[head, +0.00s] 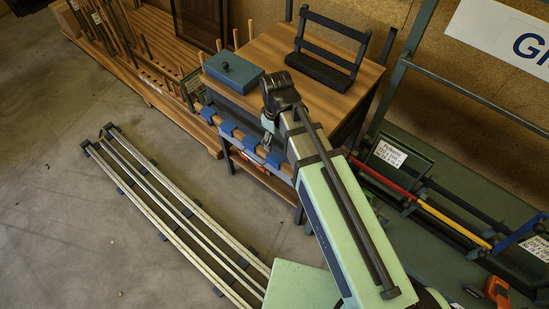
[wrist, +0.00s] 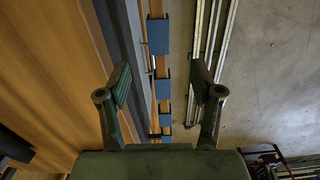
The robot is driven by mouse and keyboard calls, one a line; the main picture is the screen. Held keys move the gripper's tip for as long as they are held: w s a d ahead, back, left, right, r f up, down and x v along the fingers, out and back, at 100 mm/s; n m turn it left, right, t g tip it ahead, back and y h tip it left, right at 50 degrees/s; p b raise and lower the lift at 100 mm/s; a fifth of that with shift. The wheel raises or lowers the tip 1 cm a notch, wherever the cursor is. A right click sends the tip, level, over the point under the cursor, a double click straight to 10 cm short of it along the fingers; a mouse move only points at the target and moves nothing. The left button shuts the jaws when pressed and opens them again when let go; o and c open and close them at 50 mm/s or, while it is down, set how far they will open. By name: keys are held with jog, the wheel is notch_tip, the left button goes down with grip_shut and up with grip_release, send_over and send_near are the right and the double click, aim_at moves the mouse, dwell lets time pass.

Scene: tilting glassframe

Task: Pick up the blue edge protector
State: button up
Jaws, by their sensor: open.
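Several blue edge protectors sit in a row on a wooden rail along the front of the wooden table; one (head: 228,128) shows in the head view left of my gripper. In the wrist view the row runs between my fingers, with one blue protector (wrist: 158,36) at the top and another (wrist: 165,88) lower down. My gripper (wrist: 160,77) is open, its two fingers on either side of the row, with nothing held. In the head view my gripper (head: 269,124) is over the table's front edge, and my arm hides part of the rail's right end.
The wooden table (head: 290,102) carries a blue box with a dark knob (head: 232,70) and a black frame stand (head: 325,68). Long metal rails (head: 165,205) lie on the floor at left. A bench with coloured clamps (head: 450,215) is at right. Open floor lies at lower left.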

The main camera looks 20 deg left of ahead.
aim_at(275, 157)
notch_tip(275, 157, down, 7)
jog(key=shift+f+p, duration=0.1)
jog(key=shift+p, duration=0.4)
jog(key=shift+w+a+f+p, duration=0.15)
jog(key=shift+f+p, duration=0.25)
jog(key=shift+f, duration=0.55)
jog(key=shift+w+a+f+p, duration=0.1)
jog(key=shift+f+p, duration=0.25)
jog(key=shift+f, duration=1.35)
jog(key=shift+d, duration=0.1)
jog(key=c, duration=0.9)
